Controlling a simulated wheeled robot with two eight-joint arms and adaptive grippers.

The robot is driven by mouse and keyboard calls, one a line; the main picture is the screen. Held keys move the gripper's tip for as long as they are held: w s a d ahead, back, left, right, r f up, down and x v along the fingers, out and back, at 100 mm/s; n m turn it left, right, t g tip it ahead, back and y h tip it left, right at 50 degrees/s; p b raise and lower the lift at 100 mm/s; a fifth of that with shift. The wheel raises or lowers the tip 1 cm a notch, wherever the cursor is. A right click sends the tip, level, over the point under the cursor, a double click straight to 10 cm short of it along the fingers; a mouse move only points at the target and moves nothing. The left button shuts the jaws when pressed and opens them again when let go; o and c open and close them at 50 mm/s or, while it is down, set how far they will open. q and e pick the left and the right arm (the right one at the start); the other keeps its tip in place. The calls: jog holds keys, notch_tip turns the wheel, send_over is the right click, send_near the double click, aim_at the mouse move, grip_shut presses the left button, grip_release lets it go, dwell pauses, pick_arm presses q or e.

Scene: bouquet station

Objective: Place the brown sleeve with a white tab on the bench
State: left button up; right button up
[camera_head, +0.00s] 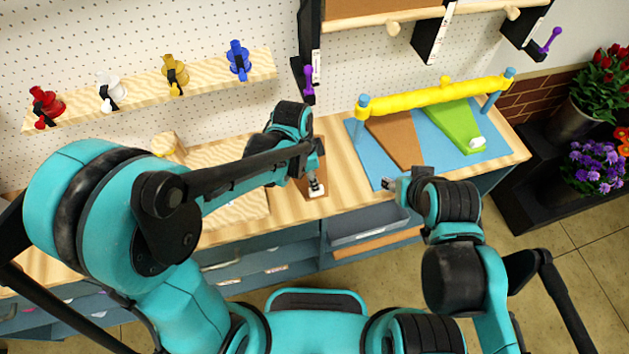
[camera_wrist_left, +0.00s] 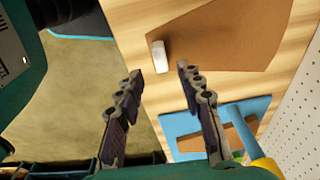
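A brown sleeve (camera_wrist_left: 235,35) with a white tab (camera_wrist_left: 158,55) lies on the pale wooden bench (camera_wrist_left: 130,20) in the left wrist view. In the head view the same sleeve (camera_head: 305,188) is partly hidden by my left arm, with its white tab (camera_head: 317,193) near the bench's front edge. My left gripper (camera_wrist_left: 160,78) is open and empty, its fingers apart just short of the tab. It also shows over the tab in the head view (camera_head: 315,180). My right gripper (camera_head: 392,183) hangs near the front of the blue mat; its finger opening is unclear.
The blue mat (camera_head: 365,170) holds another brown sleeve (camera_head: 394,138) and a green sleeve (camera_head: 452,122) with a white tab. A yellow roll (camera_head: 435,97) spans blue posts behind them. A shelf (camera_head: 140,92) carries coloured spools. Flowers (camera_head: 597,165) stand at the right.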

pick_arm(q)
jog(key=s+a+r+n+t+y, duration=0.1)
jog(key=s+a+r+n+t, duration=0.2)
jog(key=a+r+n, duration=0.3)
jog(key=s+a+r+n+t+p, duration=0.1)
jog(key=s+a+r+n+t, duration=0.2)
jog(key=s+a+r+n, duration=0.2)
jog(key=a+r+n, duration=0.2)
jog(key=a+n, duration=0.1)
jog(key=a, duration=0.1)
jog(key=shift+a+r+t+y, duration=0.25)
jog(key=shift+t+y, duration=0.05)
jog(key=shift+y, duration=0.1)
jog(key=shift+w, duration=0.1)
notch_tip(320, 180, down, 10)
jog(key=b, duration=1)
